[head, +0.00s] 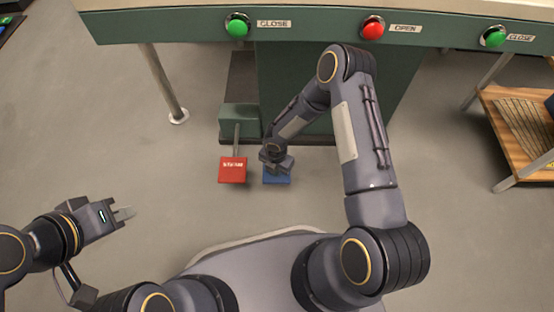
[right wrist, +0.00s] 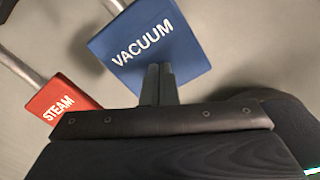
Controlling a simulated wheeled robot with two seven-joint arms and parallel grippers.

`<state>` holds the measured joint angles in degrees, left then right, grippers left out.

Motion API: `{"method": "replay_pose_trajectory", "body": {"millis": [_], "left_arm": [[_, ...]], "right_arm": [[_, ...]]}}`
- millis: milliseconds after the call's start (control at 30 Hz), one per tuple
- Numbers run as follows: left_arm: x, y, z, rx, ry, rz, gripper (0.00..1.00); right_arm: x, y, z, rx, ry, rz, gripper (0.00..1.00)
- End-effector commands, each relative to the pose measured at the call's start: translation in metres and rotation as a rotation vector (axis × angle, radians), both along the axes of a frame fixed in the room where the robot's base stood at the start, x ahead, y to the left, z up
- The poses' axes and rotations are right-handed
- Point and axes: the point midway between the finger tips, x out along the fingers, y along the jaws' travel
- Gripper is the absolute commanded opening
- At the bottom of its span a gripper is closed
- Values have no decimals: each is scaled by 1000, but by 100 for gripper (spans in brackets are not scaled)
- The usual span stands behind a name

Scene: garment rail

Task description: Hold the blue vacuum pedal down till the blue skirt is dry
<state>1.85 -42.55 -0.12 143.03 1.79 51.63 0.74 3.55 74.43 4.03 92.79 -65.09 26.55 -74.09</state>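The blue vacuum pedal (head: 277,179) is on a lever low by the floor in front of the green machine, and its lettered face (right wrist: 150,45) fills the upper middle of the right wrist view. My right gripper (head: 276,165) is right over it; in the right wrist view its fingers (right wrist: 158,85) are together, with tips at the pedal's near edge. They appear to touch it, but how far it is pressed I cannot tell. My left gripper (head: 124,213) is away to the left, over bare floor, and looks empty. The blue skirt is not in view.
The red steam pedal (head: 232,170) is close to the left of the vacuum pedal. Green close buttons (head: 237,25) and a red open button (head: 372,28) line the machine's front edge. A wooden shelf (head: 530,168) stands at the right.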

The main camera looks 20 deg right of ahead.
Motion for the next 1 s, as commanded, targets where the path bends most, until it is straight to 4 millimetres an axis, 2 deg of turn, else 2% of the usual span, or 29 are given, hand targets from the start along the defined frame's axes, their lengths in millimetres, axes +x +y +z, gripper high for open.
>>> {"method": "replay_pose_trajectory", "body": {"millis": [633,833,1000], "left_arm": [[0,0,-37,0,0,0,0],[0,0,-37,0,0,0,0],[0,0,-36,0,0,0,0]], "right_arm": [[0,0,-42,-1,-1,0,0],[-1,0,-53,0,1,0,0],[-1,0,-51,1,2,0,0]]}}
